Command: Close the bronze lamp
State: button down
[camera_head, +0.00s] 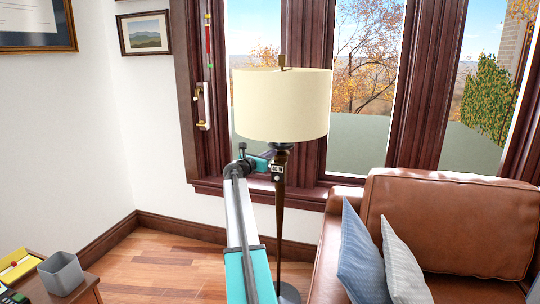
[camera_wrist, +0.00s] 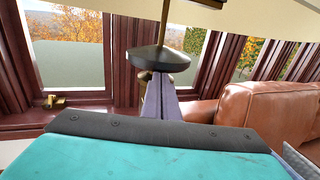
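The lamp is a floor lamp with a cream drum shade (camera_head: 283,105) and a dark brown bronze pole (camera_head: 279,215), standing upright in front of the window. A small finial (camera_head: 282,62) tops the shade. In the wrist view a dark disc (camera_wrist: 158,58) with a thin stem rises under the shade's pale edge. My gripper (camera_head: 275,163) is just below the shade, at the pole's upper end. In the wrist view its two fingers (camera_wrist: 160,90) are close together, with tips right below the disc. Whether they touch or grip the lamp is hidden.
A brown leather sofa (camera_head: 455,220) with a blue cushion (camera_head: 360,255) and a pale cushion (camera_head: 403,270) stands close on the right. A side table (camera_head: 88,290) with a grey bin (camera_head: 62,272) is at lower left. The wood floor (camera_head: 165,258) between is clear.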

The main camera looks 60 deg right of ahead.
jog(key=shift+s+d+r, duration=0.1)
jog(key=shift+d+r, duration=0.05)
jog(key=shift+r, duration=0.15)
jog(key=a+p, duration=0.1)
jog(key=a, duration=1.3)
jog(key=shift+a+f, duration=0.2)
jog(key=shift+f, duration=0.1)
